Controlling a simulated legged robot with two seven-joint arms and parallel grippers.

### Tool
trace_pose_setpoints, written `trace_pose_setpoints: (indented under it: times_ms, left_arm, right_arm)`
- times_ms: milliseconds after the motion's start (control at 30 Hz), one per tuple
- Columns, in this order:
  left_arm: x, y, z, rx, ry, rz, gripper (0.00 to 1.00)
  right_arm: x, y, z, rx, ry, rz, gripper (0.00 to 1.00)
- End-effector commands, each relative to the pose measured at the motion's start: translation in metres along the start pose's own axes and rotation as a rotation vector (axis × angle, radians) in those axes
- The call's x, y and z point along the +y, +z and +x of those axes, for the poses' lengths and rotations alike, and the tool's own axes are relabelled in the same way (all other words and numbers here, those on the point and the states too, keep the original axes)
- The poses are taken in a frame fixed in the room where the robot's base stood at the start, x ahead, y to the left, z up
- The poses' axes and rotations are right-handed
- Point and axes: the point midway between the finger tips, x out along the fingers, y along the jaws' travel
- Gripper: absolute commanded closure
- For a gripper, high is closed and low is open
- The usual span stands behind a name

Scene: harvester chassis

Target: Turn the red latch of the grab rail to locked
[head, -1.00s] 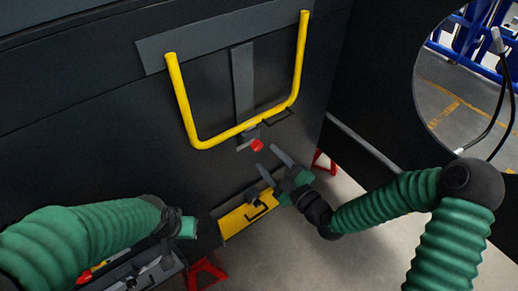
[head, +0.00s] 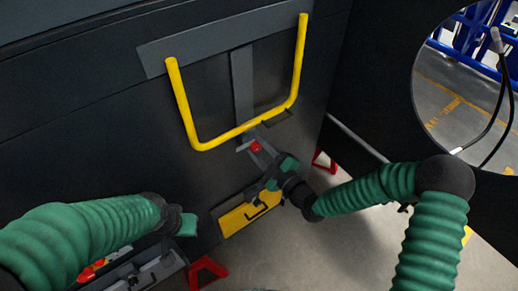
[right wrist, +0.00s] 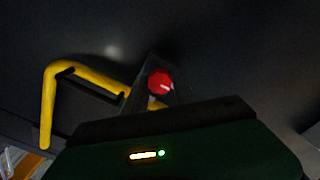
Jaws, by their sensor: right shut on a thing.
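The yellow U-shaped grab rail (head: 183,104) hangs on the dark chassis panel in the head view. The red latch (head: 256,147) sits just below the middle of its lower bar. My right gripper (head: 257,147) is at the latch, its fingers closed around the red part. In the right wrist view the red latch (right wrist: 159,82) shows as a faceted knob with a pale mark, and the rail (right wrist: 49,100) is to its left. My left gripper (head: 187,224) is at the lower left, away from the rail; its fingers cannot be made out.
A yellow step (head: 236,217) with a black handle is below the rail. Red stands (head: 207,271) are on the floor under the chassis. A grey tray (head: 160,274) with tools lies at the lower left. A round opening on the right shows blue racks (head: 470,40).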

Motion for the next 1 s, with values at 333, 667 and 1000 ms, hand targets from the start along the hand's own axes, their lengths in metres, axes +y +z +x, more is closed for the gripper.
trace_pose_setpoints:
  times_ms: [333,667,1000]
  left_arm:
    - [0.0,0.0,0.002,0.0,0.0,0.0,1.0]
    - [0.0,0.003,0.011,0.0,0.0,0.0,1.0]
    - [0.0,0.005,0.021,0.0,0.0,0.0,1.0]
  right_arm:
    - [-0.002,0.001,-0.001,-0.001,-0.005,0.024,1.0]
    - [-0.003,0.002,-0.001,-0.001,-0.005,0.199,1.0]
    - [-0.002,0.002,-0.001,-0.004,-0.003,0.514,1.0]
